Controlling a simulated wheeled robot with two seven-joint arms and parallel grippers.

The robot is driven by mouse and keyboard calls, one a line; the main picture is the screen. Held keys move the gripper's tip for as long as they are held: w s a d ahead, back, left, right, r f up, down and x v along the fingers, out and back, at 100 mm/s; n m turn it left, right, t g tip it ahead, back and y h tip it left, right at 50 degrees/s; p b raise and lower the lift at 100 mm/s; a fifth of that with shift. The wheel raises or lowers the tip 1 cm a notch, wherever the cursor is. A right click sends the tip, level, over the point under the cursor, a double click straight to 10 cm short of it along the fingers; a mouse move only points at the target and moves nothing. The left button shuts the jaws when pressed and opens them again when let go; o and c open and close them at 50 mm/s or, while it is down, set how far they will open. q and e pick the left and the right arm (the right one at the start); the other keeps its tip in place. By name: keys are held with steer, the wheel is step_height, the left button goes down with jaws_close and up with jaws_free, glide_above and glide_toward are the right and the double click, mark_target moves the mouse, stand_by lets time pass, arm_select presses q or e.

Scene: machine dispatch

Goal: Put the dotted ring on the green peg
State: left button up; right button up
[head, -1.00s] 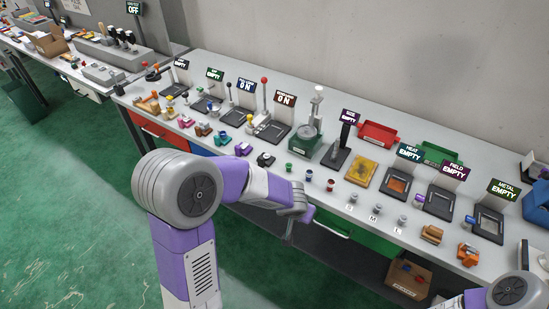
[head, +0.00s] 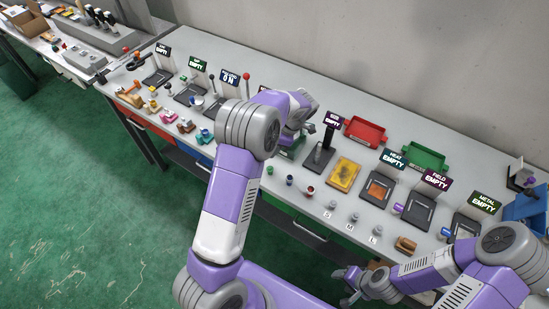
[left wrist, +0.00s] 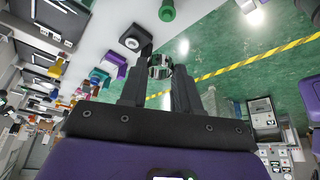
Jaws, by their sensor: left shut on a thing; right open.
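My left gripper (left wrist: 160,82) is shut on a small ring-like piece with dark, pale and green patches, which looks like the dotted ring (left wrist: 160,67). In the head view my left arm reaches over the table, and its hand hides the held piece. A green peg-like piece (head: 269,170) stands near the table's front edge; what looks like the same green piece (left wrist: 167,10) is at the top of the left wrist view, apart from the gripper. My right gripper (head: 343,286) is open and empty, low in front of the table.
A dark blue piece (head: 290,180) and a red piece (head: 310,191) stand beside the green one. Behind are a yellow tray (head: 344,174), a red bin (head: 365,132) and a green bin (head: 425,157). Several signed stations line the table. A dark block (left wrist: 132,42) lies near the held ring.

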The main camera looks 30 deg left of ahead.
arm_select(q)
glide_above(269, 168)
steer(key=d, duration=0.1)
steer(key=f, duration=0.4)
steer(key=shift+w+f, duration=0.25)
steer(key=shift+f, duration=0.1)
step_height(269, 168, down, 4)
steer(key=shift+f+p, duration=0.15)
steer(key=shift+p, duration=0.2)
steer(key=shift+w+f, duration=0.1)
steer(key=shift+f, duration=0.05)
steer(key=shift+f+b, duration=0.2)
steer(key=shift+b, duration=0.15)
steer(key=o, duration=1)
steer(key=shift+r, duration=0.1)
steer(key=shift+o, duration=0.2)
steer(key=shift+r, duration=0.1)
